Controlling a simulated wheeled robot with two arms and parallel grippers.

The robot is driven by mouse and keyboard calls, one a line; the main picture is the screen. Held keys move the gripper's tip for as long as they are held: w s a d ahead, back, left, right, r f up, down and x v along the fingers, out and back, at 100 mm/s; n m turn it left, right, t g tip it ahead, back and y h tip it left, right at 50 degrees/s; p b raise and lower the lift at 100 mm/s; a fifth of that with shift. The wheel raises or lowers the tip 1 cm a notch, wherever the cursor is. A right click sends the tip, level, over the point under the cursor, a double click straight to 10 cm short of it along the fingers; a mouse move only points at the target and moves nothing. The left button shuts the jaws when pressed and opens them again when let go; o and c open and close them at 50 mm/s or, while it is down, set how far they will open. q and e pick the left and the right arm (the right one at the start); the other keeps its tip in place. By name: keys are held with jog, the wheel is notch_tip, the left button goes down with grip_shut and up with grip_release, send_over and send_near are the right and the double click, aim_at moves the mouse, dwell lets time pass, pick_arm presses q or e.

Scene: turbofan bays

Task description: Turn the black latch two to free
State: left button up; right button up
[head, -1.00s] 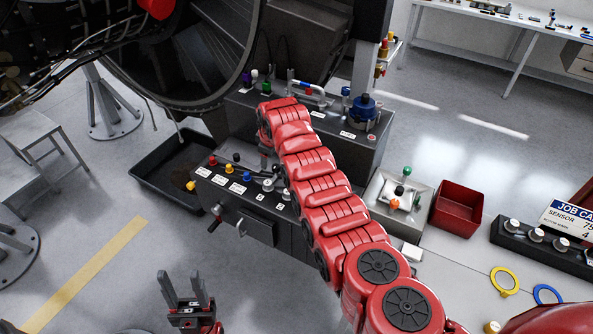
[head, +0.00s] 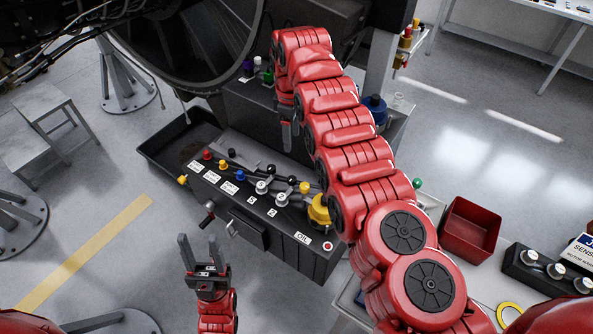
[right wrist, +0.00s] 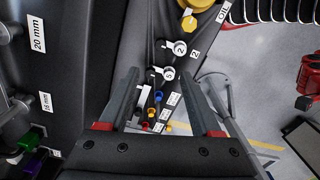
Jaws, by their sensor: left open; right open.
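Black latch two (head: 283,199) is on the top of the dark console, near its right end. It has a pale round hub and a short black handle; its plate reads 2. In the right wrist view the latch (right wrist: 178,47) is beyond the fingertips, up and slightly right. My right gripper (head: 290,138) is open and empty, fingers pointing down, above and behind the console, apart from the latch. It also shows open in the right wrist view (right wrist: 165,82). My left gripper (head: 199,246) is open and empty in front of the console, pointing up.
A similar latch (head: 262,187) stands left of latch two. A large yellow knob (head: 318,211) is close on its right. Small coloured knobs line the console's left part. A black tray (head: 170,150) lies at the left; a red bin (head: 468,230) stands right.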

aim_at(292, 178)
notch_tip(292, 178, down, 15)
jog(key=b, duration=1.4)
jog(key=shift+s+a+r, duration=0.1)
jog(key=shift+s+r, duration=0.05)
jog(key=shift+f+p, duration=0.7)
jog(key=shift+p, duration=0.05)
jog(key=shift+f, duration=0.3)
jog(key=shift+c, duration=0.2)
grip_shut()
